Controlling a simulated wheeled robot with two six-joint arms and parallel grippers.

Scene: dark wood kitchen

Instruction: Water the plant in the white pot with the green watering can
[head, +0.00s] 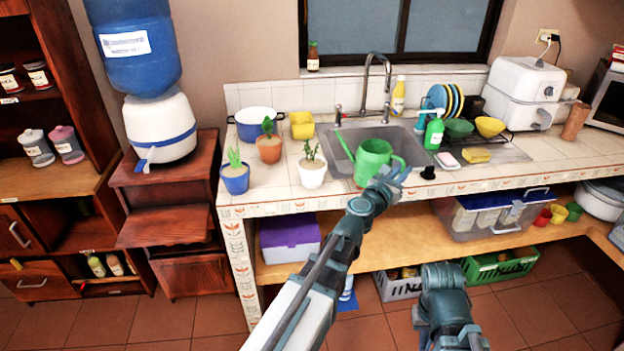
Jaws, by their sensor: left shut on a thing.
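The green watering can (370,160) is at the front left edge of the sink, with its spout pointing up and left. My left gripper (392,180) is shut on the can at its right side, by the handle. The fingers partly overlap the handle, so the exact grip is hard to see. The white pot (312,178) with a small green plant (310,152) stands on the counter just left of the can. The spout tip is right of the plant and apart from it. My right arm shows at the lower right, but its fingers cannot be made out.
A blue pot (235,184) and a terracotta pot (269,154) with plants stand left of the white pot. Behind are a white-and-blue cooking pot (259,118) and a yellow container (301,125). The faucet (366,85) rises behind the sink. A green bottle (434,133) stands right of it.

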